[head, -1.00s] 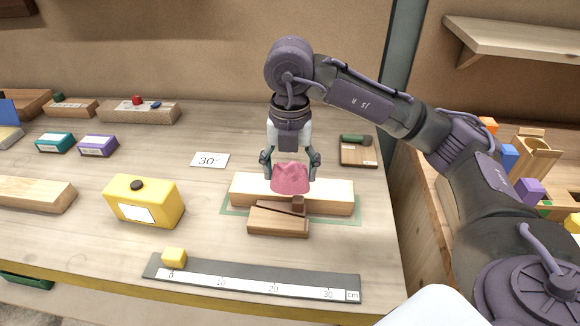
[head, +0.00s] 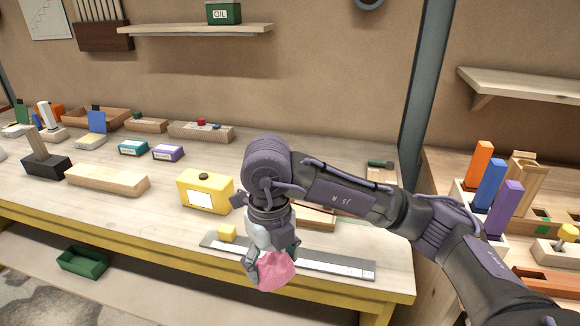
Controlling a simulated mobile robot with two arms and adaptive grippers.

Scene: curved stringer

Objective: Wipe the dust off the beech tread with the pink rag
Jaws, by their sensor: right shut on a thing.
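My right gripper (head: 270,266) is shut on the pink rag (head: 277,271), which hangs bunched below the fingers. Gripper and rag appear in front of the ruler strip, near the bench's front edge. How high they are above the bench I cannot tell. The beech tread is largely hidden behind my right arm. A wooden edge (head: 317,218) shows just below the forearm, but I cannot tell whether it is the tread or the brown block beside it. Dust on the tread cannot be seen. My left gripper is out of view.
A yellow can (head: 206,193) stands left of my gripper. A wooden bar (head: 106,179) lies further left. Coloured blocks (head: 489,185) stand on the right bench. The left front of the bench is fairly clear.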

